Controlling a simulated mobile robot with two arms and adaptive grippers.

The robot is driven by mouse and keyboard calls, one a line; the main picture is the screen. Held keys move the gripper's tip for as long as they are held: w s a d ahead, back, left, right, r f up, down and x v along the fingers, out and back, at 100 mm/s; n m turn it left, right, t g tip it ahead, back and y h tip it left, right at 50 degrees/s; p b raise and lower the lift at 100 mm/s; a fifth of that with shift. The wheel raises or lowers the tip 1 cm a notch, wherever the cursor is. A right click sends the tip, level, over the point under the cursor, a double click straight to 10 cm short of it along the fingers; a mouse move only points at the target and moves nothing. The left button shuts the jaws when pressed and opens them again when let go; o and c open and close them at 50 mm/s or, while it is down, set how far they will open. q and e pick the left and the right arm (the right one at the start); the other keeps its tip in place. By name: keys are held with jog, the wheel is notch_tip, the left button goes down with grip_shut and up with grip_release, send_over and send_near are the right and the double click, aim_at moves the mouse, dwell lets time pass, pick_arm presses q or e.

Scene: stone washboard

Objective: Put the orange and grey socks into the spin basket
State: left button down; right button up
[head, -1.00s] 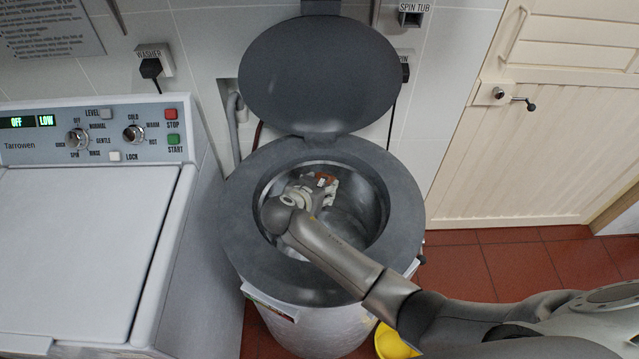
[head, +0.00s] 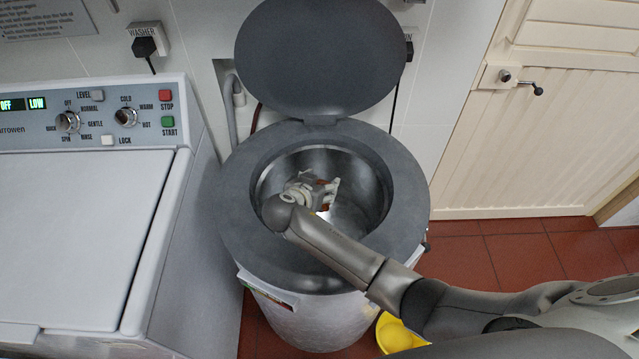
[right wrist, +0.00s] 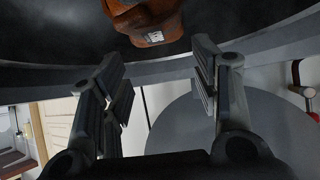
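The spin basket (head: 360,190) is the open metal drum inside the round grey spin tub. My right gripper (head: 325,192) is reaching down inside the basket. In the right wrist view the right gripper (right wrist: 160,58) has its two fingers wide apart with nothing held between them. An orange sock (right wrist: 150,22) with a small white label is just past the fingertips. In the head view only small orange patches (head: 326,184) show by the gripper, which hides the rest. I cannot make out a grey sock in either view. My left gripper is out of view.
The grey lid (head: 318,55) of the tub stands open at the back. A washer (head: 80,240) with a closed white top stands to the left. A yellow bowl-like thing (head: 395,338) is on the red tiled floor at the tub's front right. A cream door (head: 560,150) is at the right.

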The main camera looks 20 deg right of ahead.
jog(key=shift+o, duration=1.1)
jog(key=v, duration=1.2)
jog(key=shift+a+f, duration=0.1)
